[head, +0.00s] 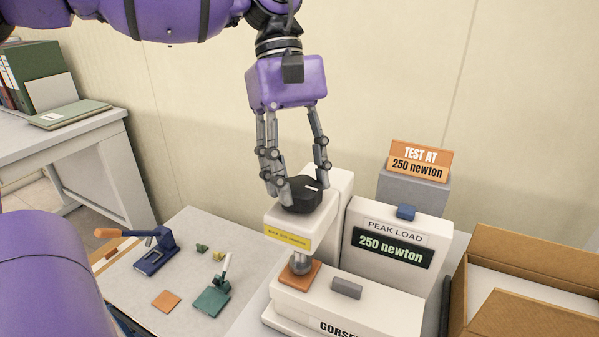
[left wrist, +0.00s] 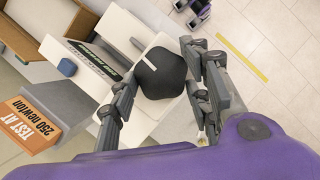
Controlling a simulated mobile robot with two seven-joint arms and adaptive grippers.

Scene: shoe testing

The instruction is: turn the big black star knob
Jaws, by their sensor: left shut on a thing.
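The big black star knob (head: 304,196) sits on top of the white testing machine's upper arm (head: 327,214). It has a white mark on its top, and it also shows in the left wrist view (left wrist: 163,74). My left gripper (head: 298,190) comes down from above and is shut on the knob, with fingers on both sides of it. In the left wrist view the fingers (left wrist: 160,85) flank the knob. Below the arm, a metal plunger (head: 301,264) stands over an orange square piece (head: 300,273) on the machine's base. The display (head: 391,248) reads "PEAK LOAD 250 newton".
An orange sign (head: 420,160) reads "TEST AT 250 newton" on a grey block behind the display. A cardboard box (head: 487,250) stands at right. A blue hand press (head: 155,251), a green tool (head: 212,301) and an orange square (head: 166,300) lie at left.

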